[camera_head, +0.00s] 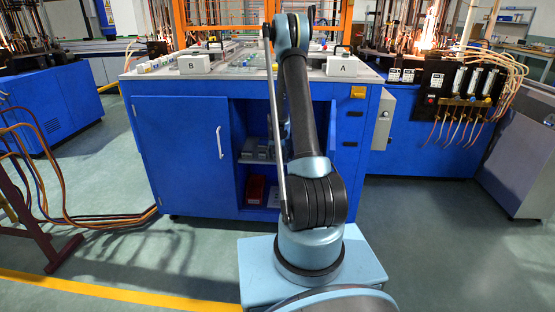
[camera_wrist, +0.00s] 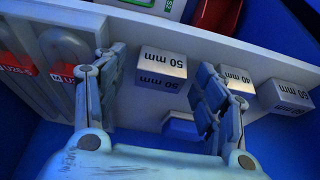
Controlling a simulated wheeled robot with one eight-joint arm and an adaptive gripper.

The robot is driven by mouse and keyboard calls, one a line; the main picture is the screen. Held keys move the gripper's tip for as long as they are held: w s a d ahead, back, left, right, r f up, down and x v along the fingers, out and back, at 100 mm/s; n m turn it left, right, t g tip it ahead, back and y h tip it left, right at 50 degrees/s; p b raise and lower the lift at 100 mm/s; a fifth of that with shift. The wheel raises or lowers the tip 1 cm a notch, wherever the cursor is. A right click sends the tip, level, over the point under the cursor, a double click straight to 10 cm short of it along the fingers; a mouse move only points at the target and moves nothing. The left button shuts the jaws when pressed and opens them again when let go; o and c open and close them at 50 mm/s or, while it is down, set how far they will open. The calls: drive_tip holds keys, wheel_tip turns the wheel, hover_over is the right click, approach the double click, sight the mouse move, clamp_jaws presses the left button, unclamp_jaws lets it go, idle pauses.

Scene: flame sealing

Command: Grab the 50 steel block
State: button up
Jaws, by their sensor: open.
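A pale block marked "50 mm" (camera_wrist: 162,66) sits on the shelf in the wrist view, its label upside down. My gripper (camera_wrist: 160,85) is open, with one finger on each side of this block in the picture. I see no contact with it. A block marked "40 mm" (camera_wrist: 236,76) is partly hidden behind the right finger. Another marked block (camera_wrist: 291,95) stands further right; its number is hard to read. In the head view, small grey blocks (camera_head: 262,151) show on the shelf of the open blue cabinet (camera_head: 187,155); my arm hides the gripper there.
Grey U-shaped pieces with red labels (camera_wrist: 64,72) are left of the gripper in the wrist view. A blue piece (camera_wrist: 182,126) lies below the middle block. A red bin (camera_wrist: 216,14) is at the top. The cabinet's shelf (camera_head: 250,161) and walls enclose the space.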

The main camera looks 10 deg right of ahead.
drive_tip(key=shift+f, duration=0.1)
drive_tip(key=c, duration=1.5)
drive_tip(key=shift+o, duration=0.2)
